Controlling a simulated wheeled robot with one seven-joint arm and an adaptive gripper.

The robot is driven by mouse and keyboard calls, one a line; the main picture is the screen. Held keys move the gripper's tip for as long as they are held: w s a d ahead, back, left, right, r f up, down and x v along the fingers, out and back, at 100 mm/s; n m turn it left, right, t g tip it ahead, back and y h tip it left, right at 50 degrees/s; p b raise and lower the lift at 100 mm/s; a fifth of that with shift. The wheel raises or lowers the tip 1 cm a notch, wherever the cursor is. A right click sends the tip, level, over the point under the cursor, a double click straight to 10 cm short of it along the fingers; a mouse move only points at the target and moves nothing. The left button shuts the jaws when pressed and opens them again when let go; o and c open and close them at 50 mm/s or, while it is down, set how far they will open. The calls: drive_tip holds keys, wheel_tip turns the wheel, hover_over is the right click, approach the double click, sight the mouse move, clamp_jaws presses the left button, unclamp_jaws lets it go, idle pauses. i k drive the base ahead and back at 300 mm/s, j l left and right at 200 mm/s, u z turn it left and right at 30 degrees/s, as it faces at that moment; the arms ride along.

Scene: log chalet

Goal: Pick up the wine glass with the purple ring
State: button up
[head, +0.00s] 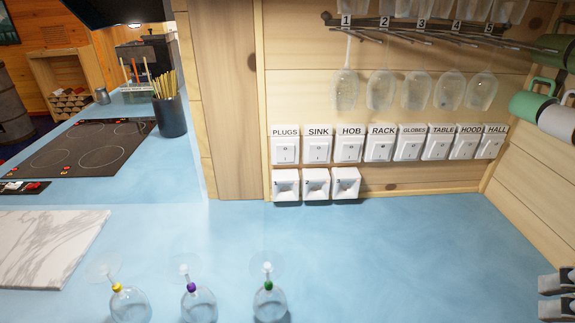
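Three clear wine glasses stand in a row on the blue counter at the bottom of the head view, apparently upside down with foot up and bowl down. The wine glass with the purple ring (199,305) is the middle one; its purple ring (191,287) is on the stem by the bowl. The yellow-ringed glass (130,304) is to its left, the green-ringed glass (270,304) to its right. The picture edge cuts off their lower bowls. My gripper (546,296) shows only partly at the lower right edge, far right of the glasses. Its fingertips look apart, with nothing between them.
A marble board (45,245) lies left of the glasses. The blue counter (400,255) is clear to their right. Behind are labelled switches (348,145) and a rack (420,35) with several hanging glasses (380,90). Mugs (530,103) hang at the right wall.

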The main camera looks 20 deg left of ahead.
sight(199, 304)
drive_tip(key=j+u, duration=0.2)
drive_tip(key=u, duration=0.25)
drive_tip(key=j+u, duration=0.25)
drive_tip(key=u, duration=0.2)
drive_tip(key=j+u, duration=0.25)
drive_tip(key=u, duration=0.25)
drive_tip(key=k+j+z, duration=0.25)
drive_tip(key=k+j, duration=0.2)
drive_tip(key=k+j+z, duration=0.3)
drive_tip(key=k, duration=0.25)
drive_tip(key=j, duration=0.1)
